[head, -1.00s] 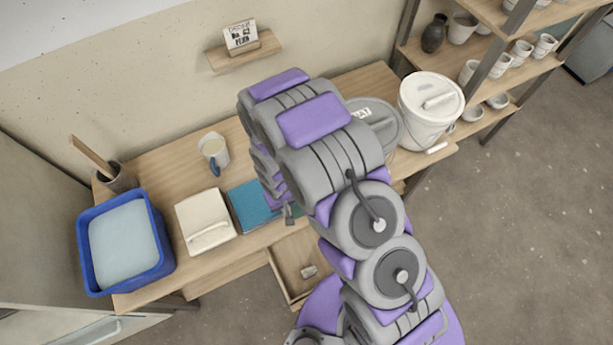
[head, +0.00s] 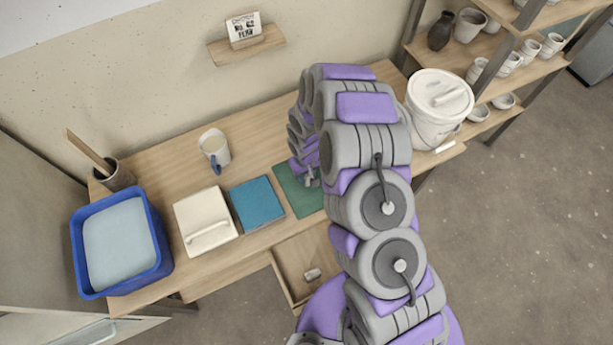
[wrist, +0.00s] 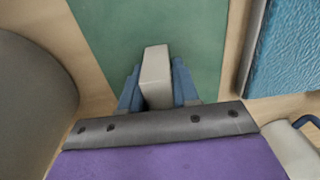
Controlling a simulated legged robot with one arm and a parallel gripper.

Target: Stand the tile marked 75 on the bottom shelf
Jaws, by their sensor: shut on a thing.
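My gripper (head: 308,182) is low over the green square (head: 297,190) on the workbench. In the wrist view its blue fingers (wrist: 156,85) are shut on a pale grey, slab-like piece (wrist: 156,68). The piece is seen end-on, with the green surface (wrist: 150,25) behind it. I cannot tell whether it touches that surface. No number shows on it, so I cannot tell if it is the tile marked 75. The shelf rack (head: 490,60) stands at the right with pots on several levels. Its lowest level is partly hidden.
On the bench are a blue square (head: 257,204), a cream lidded box (head: 203,212), a blue tub (head: 165,262), a mug (head: 214,150) and a white lidded bucket (head: 437,125). An open drawer (head: 290,285) juts out in front. A small wall shelf (head: 248,47) holds a lettered card.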

